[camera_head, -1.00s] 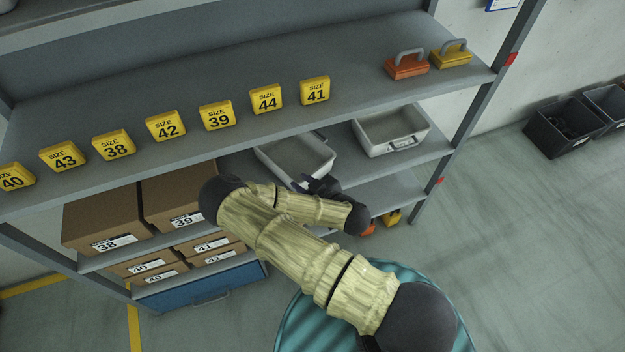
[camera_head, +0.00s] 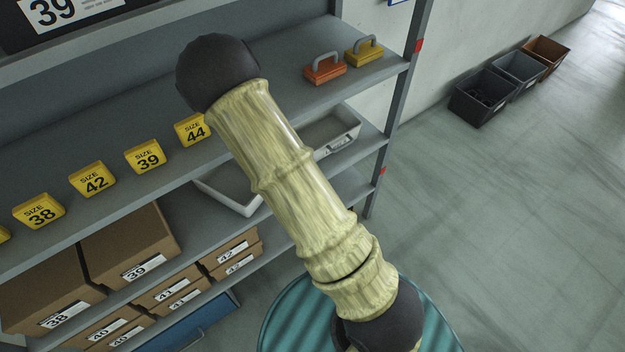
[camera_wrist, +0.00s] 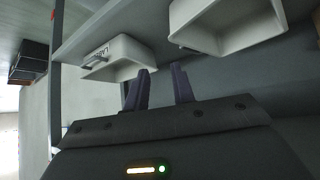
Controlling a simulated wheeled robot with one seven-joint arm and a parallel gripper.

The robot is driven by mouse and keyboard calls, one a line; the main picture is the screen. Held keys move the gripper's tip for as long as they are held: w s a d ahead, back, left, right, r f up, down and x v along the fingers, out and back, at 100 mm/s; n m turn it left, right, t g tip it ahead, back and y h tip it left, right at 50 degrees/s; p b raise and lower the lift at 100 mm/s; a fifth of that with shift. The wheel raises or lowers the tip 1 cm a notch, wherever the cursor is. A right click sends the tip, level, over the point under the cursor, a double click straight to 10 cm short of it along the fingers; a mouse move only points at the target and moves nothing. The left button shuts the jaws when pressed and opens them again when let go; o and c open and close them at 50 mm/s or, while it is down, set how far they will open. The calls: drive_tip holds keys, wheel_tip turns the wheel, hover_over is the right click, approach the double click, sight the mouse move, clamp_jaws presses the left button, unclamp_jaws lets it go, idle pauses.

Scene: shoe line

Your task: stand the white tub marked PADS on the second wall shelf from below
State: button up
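Two white tubs stand on the shelf below the yellow size blocks. The left tub (camera_head: 232,196) is partly hidden behind my arm, and so is the right tub (camera_head: 345,140), which has a front label too small to read. In the wrist view, a labelled tub (camera_wrist: 122,60) and another tub (camera_wrist: 225,42) show past the fingers. The label there is tilted and I cannot read PADS on either tub. My gripper (camera_wrist: 160,88) is open, with its two dark fingers apart and nothing between them. It is hidden in the head view.
Yellow size blocks (camera_head: 92,178) and two handled blocks, orange (camera_head: 325,69) and yellow (camera_head: 363,52), stand on the shelf above. Brown boxes (camera_head: 128,245) fill the lower left. A shelf post (camera_head: 398,110) bounds the right side. Dark bins (camera_head: 484,98) stand on the floor beyond.

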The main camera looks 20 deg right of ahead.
drive_tip(key=s+d+r+n+g+y, duration=0.1)
drive_tip(key=s+r+g, duration=0.5)
drive_tip(key=s+r, duration=0.9)
drive_tip(key=shift+s+d+r, duration=0.35)
drive_tip(key=shift+r, duration=0.05)
